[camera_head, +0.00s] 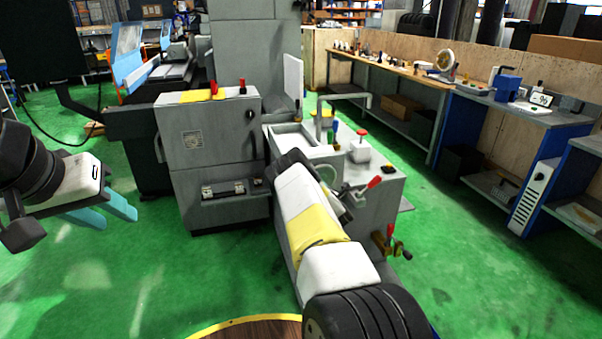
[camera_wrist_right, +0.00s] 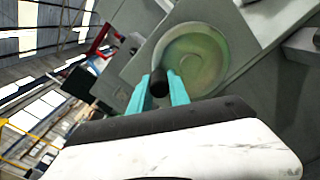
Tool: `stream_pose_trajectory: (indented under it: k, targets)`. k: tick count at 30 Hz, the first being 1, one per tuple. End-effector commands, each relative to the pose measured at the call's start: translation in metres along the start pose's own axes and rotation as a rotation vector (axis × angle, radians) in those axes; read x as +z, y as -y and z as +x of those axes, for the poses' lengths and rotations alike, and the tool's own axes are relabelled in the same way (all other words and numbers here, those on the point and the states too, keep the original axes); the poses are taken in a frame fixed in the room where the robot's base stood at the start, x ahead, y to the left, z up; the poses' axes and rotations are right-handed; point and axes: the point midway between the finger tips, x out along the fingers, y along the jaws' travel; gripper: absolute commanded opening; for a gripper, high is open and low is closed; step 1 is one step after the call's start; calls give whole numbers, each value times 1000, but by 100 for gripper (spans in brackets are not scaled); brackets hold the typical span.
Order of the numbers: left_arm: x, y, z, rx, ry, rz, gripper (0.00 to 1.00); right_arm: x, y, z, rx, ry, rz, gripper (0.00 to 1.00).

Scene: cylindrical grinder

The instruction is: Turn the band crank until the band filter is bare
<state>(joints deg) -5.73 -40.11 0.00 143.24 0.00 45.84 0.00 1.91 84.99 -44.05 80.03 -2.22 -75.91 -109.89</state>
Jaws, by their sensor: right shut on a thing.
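In the right wrist view my right gripper (camera_wrist_right: 162,88) is shut on a black cylindrical knob (camera_wrist_right: 159,78), which looks like the band crank's handle. Just beyond it is a round disc (camera_wrist_right: 193,58) with a pale rim and greenish face on a grey housing. In the head view my right forearm covers the right gripper and the crank. A grey tray-like unit (camera_head: 268,137) with a pale rim stands behind that arm; I cannot tell whether the band filter is in it. My left gripper (camera_head: 122,214) is open and empty at the left, above the green floor.
A grey machine cabinet (camera_head: 212,140) with red levers on top stands left of my right arm. A red-handled lever (camera_head: 391,236) and a white box with a red button (camera_head: 361,149) are to its right. A long workbench (camera_head: 400,72) runs along the right, with clear floor before it.

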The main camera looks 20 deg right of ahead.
Motion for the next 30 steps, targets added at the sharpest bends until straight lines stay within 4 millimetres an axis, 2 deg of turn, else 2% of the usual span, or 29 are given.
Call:
stream_pose_trajectory:
  k: [18, 30]
  targets:
    - [0, 0, 0, 0, 0, 0, 36, -32, 10, 0, 1, -5, -581, 0]
    - [0, 0, 0, 0, 0, 0, 36, -41, 20, 0, 1, -2, -859, 0]
